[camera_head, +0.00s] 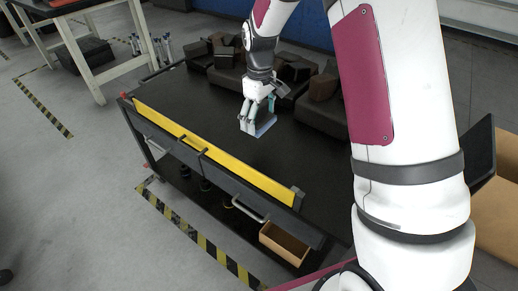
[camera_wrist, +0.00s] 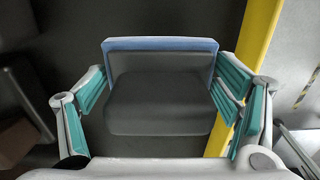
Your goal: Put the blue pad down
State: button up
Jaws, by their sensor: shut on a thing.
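The blue pad (camera_wrist: 160,44) is held between the teal fingers of my gripper (camera_wrist: 165,90) in the wrist view. Its blue rim shows along the top, and a dark grey block-like part (camera_wrist: 158,103) fills the space between the fingers. In the head view the pad (camera_head: 266,126) shows as a blue-grey piece at the fingertips of my gripper (camera_head: 257,117). The gripper points down over the dark top of the cart (camera_head: 215,110). I cannot tell whether the pad touches the cart top.
A yellow strip (camera_head: 225,160) edges the cart's near side. Dark blocks and brown pieces (camera_head: 295,70) stand along the far side. The cart top left of my gripper is clear.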

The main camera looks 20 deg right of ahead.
aim_at(260, 148)
notch_tip(260, 148, down, 9)
jog(key=b, duration=0.2)
jog(key=shift+f+b, duration=0.2)
jog(key=shift+b, duration=0.2)
jog(key=shift+f, duration=0.2)
jog(key=o, duration=0.9)
jog(key=shift+o, duration=0.2)
notch_tip(260, 148, up, 12)
jog(key=p, duration=0.3)
jog(key=shift+r, duration=0.25)
